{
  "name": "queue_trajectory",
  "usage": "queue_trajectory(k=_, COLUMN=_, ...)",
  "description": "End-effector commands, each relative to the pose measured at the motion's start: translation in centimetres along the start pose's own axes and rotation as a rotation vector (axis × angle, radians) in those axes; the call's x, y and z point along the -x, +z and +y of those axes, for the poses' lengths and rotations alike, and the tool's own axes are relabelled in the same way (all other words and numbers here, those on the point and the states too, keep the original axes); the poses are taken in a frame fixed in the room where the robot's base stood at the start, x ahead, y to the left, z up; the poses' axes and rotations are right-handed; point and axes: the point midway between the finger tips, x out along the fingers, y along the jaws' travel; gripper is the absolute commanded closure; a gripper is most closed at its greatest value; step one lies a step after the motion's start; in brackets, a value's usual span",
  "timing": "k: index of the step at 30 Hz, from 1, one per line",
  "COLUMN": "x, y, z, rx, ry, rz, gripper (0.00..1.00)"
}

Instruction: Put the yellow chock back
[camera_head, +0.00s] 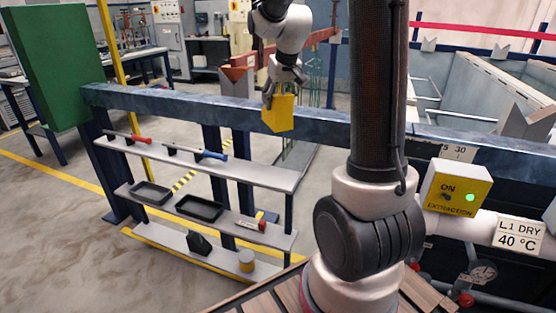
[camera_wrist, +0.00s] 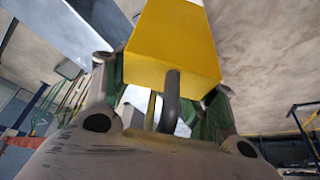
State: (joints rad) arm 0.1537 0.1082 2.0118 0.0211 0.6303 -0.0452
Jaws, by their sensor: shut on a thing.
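The yellow chock (camera_head: 279,113) is a wedge-like block held up in front of the blue steel beam (camera_head: 180,103). My gripper (camera_head: 276,93) is above it and shut on it. In the wrist view the yellow chock (camera_wrist: 175,45) fills the top middle, with a dark rod-like handle (camera_wrist: 171,98) between my fingers. A three-tier shelf rack (camera_head: 262,178) stands below and to the left of the chock. On its bottom shelf is a black block (camera_head: 199,243) that looks like a chock. The chock appears clear of the shelves; whether it touches the beam I cannot tell.
The top shelf holds a red-handled tool (camera_head: 138,138) and a blue-handled tool (camera_head: 210,154). The middle shelf holds two dark trays (camera_head: 152,193) (camera_head: 200,208). A yellow extraction box (camera_head: 458,190) is at right.

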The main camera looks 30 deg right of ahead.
Motion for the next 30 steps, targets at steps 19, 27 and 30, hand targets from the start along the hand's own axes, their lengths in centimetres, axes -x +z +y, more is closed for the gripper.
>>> queue_trajectory(k=19, x=-15.1, y=6.2, z=0.0, rx=0.000, ry=0.000, rz=0.001, gripper=0.92)
queue_trajectory(k=27, x=-17.0, y=7.0, z=0.0, rx=0.000, ry=0.000, rz=0.001, gripper=0.92)
queue_trajectory(k=30, x=-18.4, y=7.5, z=0.0, rx=0.000, ry=0.000, rz=0.000, gripper=0.92)
